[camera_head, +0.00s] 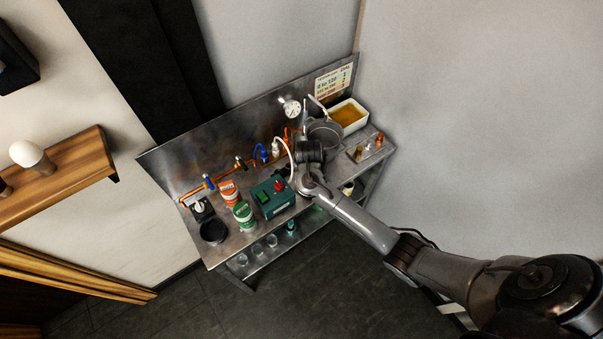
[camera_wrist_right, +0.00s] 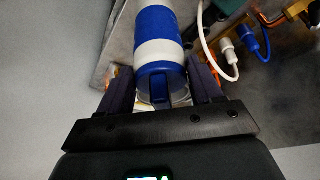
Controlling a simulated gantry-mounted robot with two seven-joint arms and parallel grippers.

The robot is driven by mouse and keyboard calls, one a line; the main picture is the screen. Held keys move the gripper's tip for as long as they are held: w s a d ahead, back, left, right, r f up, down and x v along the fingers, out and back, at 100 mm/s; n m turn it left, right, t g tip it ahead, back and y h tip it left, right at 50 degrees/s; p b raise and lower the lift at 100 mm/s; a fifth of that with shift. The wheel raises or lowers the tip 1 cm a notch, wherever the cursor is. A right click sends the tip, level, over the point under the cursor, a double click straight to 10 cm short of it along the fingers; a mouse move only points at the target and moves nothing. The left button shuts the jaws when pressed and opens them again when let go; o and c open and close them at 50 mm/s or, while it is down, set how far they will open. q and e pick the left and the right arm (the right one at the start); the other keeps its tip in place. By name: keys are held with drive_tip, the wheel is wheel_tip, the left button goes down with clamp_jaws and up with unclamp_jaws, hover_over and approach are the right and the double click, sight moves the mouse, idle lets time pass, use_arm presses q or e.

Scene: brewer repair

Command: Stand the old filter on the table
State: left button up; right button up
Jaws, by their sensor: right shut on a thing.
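The old filter, a blue-and-white banded cylinder (camera_wrist_right: 158,50), fills the middle of the right wrist view. Its far end runs out of the top of that view. My right gripper (camera_wrist_right: 160,88) is shut on it, with one dark finger on each side. In the head view my right gripper (camera_head: 307,160) is over the metal table (camera_head: 228,256), in front of the grey pot. The filter is hidden there by my wrist, so I cannot tell whether it touches the tabletop. My left gripper is not in view.
A green box with a red knob (camera_head: 273,197), a green can (camera_head: 243,214) and an orange can (camera_head: 229,191) stand left of my gripper. The grey pot (camera_head: 325,133) and a white tray of amber liquid (camera_head: 348,117) are behind. Copper pipe with valves (camera_head: 209,184) runs along the back.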

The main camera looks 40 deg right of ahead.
drive_tip(key=w+f, duration=0.4)
drive_tip(key=f, duration=0.2)
drive_tip(key=shift+a+f+b, duration=0.25)
drive_tip(key=shift+a+b, duration=0.1)
drive_tip(key=shift+a, duration=0.05)
drive_tip(key=o, duration=1.1)
drive_tip(key=shift+f, duration=0.1)
drive_tip(key=shift+c, duration=0.2)
